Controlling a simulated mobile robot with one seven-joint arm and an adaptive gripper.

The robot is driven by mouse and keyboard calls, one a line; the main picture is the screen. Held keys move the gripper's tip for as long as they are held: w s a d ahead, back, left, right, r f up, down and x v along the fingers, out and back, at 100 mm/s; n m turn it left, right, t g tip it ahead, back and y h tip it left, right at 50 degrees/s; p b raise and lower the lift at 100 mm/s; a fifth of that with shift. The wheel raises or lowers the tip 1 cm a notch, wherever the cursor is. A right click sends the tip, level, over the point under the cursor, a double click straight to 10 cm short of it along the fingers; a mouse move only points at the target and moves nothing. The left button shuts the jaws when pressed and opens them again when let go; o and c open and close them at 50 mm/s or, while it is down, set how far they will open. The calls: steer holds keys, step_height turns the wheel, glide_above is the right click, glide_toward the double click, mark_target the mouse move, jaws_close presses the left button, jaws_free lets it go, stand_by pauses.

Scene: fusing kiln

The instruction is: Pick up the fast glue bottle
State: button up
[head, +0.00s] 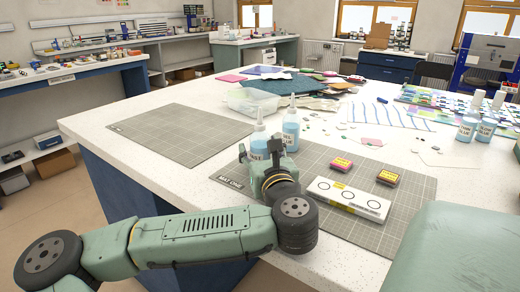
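Two pale blue bottles with tapered nozzles stand upright close together on the table: a left bottle (258,141) and a right bottle (291,131). Their labels are too small to read, so I cannot tell which is the fast glue. My gripper (260,151) is at the near side of the left bottle. Its fingers are spread apart, one on each side of that bottle in the picture. The gripper hides the bottle's lower part. I cannot tell whether the fingers touch it.
Two more bottles (467,127) (488,126) stand right. The left mat (172,134) is empty. A clear tray (250,101) stands behind.

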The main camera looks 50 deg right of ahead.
mark_target(262, 140)
jaws_close()
stand_by(0.5)
steer(key=shift+r, duration=0.1)
steer(key=shift+r, duration=0.55)
step_height(262, 140, up, 2)
steer(key=shift+r+b, duration=0.1)
steer(key=shift+b, duration=0.2)
steer(key=s+a+b, duration=0.1)
steer(key=a+b, duration=0.1)
steer(key=a, duration=0.2)
steer(key=s+a+b, duration=0.1)
steer(key=a+b, duration=0.1)
steer(key=a, duration=0.1)
steer(key=s+a+b, duration=0.1)
steer(key=a+b, duration=0.1)
steer(key=a, duration=0.2)
steer(key=shift+s+a+r, duration=0.2)
steer(key=shift+s+a, duration=0.1)
steer(key=shift+a, duration=0.05)
steer(key=a+b, duration=0.1)
steer(key=s+a+b, duration=0.1)
steer(key=a+r+b, duration=0.1)
steer(key=shift+s+a+r, duration=0.1)
steer(key=shift+s+a, duration=0.05)
steer(key=shift+a, duration=0.15)
